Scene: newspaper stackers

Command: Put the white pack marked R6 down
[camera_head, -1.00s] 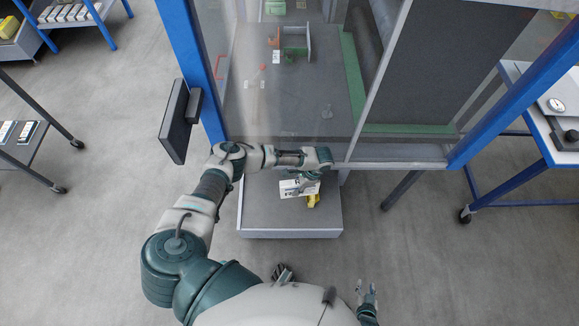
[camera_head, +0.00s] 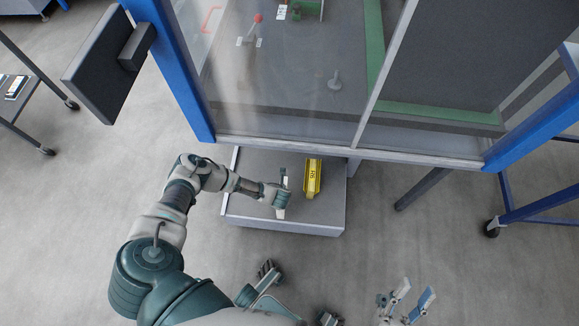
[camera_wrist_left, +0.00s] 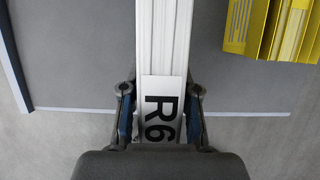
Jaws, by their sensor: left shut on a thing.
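The white pack marked R6 (camera_wrist_left: 163,40) is between the two fingers of my left gripper (camera_wrist_left: 160,92) in the left wrist view, with its label close to the palm. My left gripper (camera_head: 284,190) is shut on it over the grey shelf (camera_head: 240,208). In the head view the white pack (camera_head: 281,213) shows as a narrow strip, partly hidden by the gripper. I cannot tell whether the pack touches the shelf. My right gripper (camera_head: 407,302) is open and empty at the lower right, away from the shelf.
A yellow pack (camera_head: 313,178) lies on the shelf just right of the white one, with a gap between. It also shows in the left wrist view (camera_wrist_left: 262,28). The glazed blue-framed cabinet (camera_head: 340,149) rises behind the shelf. The shelf's left part looks clear.

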